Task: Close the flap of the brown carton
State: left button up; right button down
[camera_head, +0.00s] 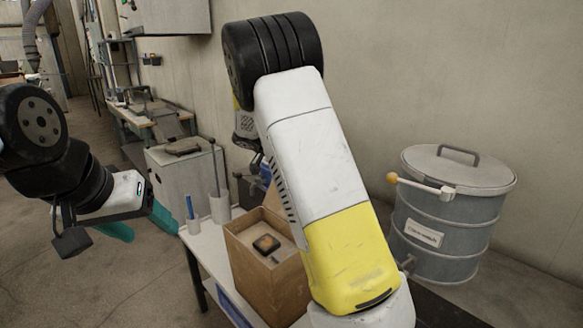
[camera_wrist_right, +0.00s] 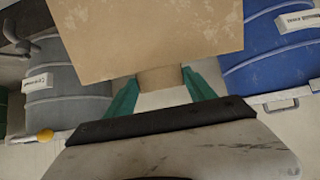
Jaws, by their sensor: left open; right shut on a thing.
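The brown carton (camera_head: 256,279) stands on the white table in the head view, with its top open. A small dark object with an orange-brown top (camera_head: 266,244) shows inside it. A piece of brown flap (camera_head: 273,199) rises at the carton's back edge, partly hidden by my right arm. In the right wrist view, my right gripper (camera_wrist_right: 160,82) is shut on a narrow tab of the brown flap (camera_wrist_right: 150,35), which fills the top middle. My right fingers are hidden in the head view. My left gripper (camera_head: 140,223) is open and empty, left of the table and apart from the carton.
A lidded grey drum (camera_head: 445,222) stands right of the carton, with an orange-knobbed handle. A blue barrel (camera_wrist_right: 275,45) shows in the right wrist view. Floor at left is clear.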

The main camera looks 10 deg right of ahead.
jog(key=shift+a+f, duration=0.2)
dwell(0.7)
jog(key=shift+c, duration=1.6)
grip_release()
jog(key=shift+r, duration=0.2)
jog(key=v, duration=0.7)
jog(key=shift+s+a+r, duration=0.15)
jog(key=shift+a, duration=0.05)
